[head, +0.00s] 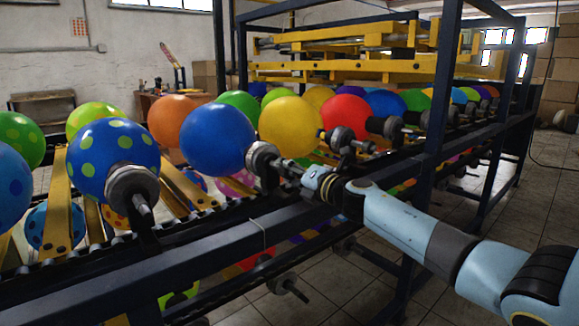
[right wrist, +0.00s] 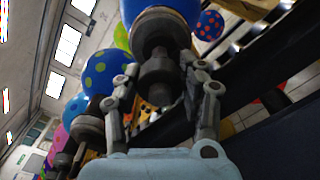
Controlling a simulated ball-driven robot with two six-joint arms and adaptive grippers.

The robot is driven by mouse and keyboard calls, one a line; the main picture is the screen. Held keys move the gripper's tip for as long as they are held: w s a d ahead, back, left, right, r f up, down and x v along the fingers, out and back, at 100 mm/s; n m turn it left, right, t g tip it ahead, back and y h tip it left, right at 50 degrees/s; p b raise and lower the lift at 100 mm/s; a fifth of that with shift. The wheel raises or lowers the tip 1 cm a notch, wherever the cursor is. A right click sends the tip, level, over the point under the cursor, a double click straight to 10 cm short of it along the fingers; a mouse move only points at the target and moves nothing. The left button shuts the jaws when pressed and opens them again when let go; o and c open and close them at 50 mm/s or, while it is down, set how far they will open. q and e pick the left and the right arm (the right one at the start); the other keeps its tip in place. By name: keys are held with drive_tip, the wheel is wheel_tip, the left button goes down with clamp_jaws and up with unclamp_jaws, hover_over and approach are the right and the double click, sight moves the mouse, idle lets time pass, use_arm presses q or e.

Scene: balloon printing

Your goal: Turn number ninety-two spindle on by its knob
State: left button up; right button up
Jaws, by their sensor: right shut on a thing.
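A spindle (head: 262,160) with a round grey disc and a short shaft carries a plain blue balloon (head: 217,138) on the rack. No number is readable on it. My right gripper (head: 288,170) reaches it from the right and is shut on the spindle's knob. In the right wrist view, the grey knob (right wrist: 156,72) sits between the two fingers of my right gripper (right wrist: 160,82), with the blue balloon (right wrist: 160,8) behind it. The knob's turn position cannot be told. My left gripper is not in view.
A neighbouring spindle (head: 134,186) holds a blue balloon with green dots (head: 108,152) to the left. Another spindle (head: 341,138) stands to the right by a yellow balloon (head: 290,127). The dark rack beam (head: 200,250) runs below my gripper, and a dark post (head: 440,90) rises beside my arm.

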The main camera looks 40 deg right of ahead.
drive_tip(key=m+p, duration=0.2)
drive_tip(key=m, duration=0.3)
drive_tip(key=shift+m, duration=0.3)
drive_tip(key=shift+f+m+p, duration=0.1)
drive_tip(key=shift+m+p, duration=1)
drive_tip(key=shift+m, duration=1.1)
drive_tip(key=o, duration=1.2)
drive_tip(key=s+d, duration=0.1)
drive_tip(key=s, duration=1.1)
drive_tip(key=shift+s+f, duration=0.1)
